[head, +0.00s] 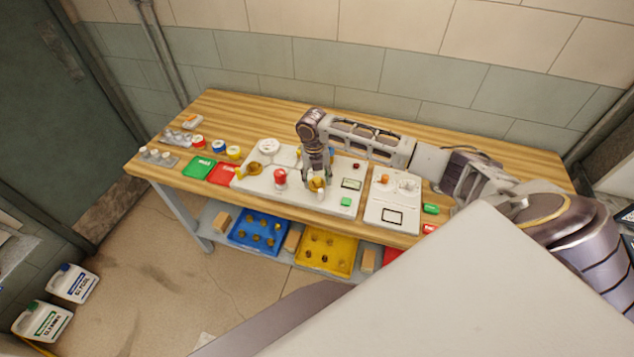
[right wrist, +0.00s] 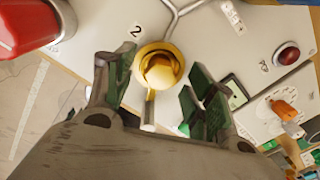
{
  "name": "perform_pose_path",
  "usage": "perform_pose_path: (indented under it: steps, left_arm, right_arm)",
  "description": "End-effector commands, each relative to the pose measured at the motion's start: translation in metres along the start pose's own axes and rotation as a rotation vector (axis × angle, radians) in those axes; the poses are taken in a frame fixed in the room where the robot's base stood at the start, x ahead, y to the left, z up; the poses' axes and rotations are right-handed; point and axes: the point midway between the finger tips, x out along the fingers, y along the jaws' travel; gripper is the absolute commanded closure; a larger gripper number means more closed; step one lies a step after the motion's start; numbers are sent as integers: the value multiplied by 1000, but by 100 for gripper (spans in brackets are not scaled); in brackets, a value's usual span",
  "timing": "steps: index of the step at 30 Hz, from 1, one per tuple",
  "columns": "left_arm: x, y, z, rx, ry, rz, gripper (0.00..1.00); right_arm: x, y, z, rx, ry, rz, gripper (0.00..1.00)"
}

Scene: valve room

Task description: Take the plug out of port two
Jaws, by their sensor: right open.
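A round yellow plug (right wrist: 158,70) sits in a yellow ring beside the label "2" (right wrist: 135,31) on a white panel in the right wrist view. In the head view the yellow plug (head: 317,185) shows under my right gripper (head: 316,176), on the panel (head: 247,184). My right gripper is open, pointing down at the panel. In the wrist view its two green-padded fingers (right wrist: 162,90) stand on either side of the plug's near edge, with a gap to it. I cannot tell how deep the plug sits. My left gripper is not in view.
A red knob (head: 280,178) stands just left of the plug, and another yellow fitting (head: 254,168) further left. A small display (head: 351,184) and a second white panel (head: 392,215) lie to the right. Blue (head: 233,241) and yellow (head: 302,262) trays sit on the lower shelf.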

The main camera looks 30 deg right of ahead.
Motion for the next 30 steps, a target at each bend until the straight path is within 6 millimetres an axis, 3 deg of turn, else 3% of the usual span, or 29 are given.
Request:
perform_pose_path:
  steps: [8, 21, 30]
  left_arm:
    - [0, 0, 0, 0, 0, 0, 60]
    - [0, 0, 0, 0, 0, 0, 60]
    - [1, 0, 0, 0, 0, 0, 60]
  right_arm:
    - [0, 0, 0, 0, 0, 0, 46]
    - [-1, 0, 0, 0, -1, 1, 100]
    - [-3, 0, 0, 0, -1, 1, 100]
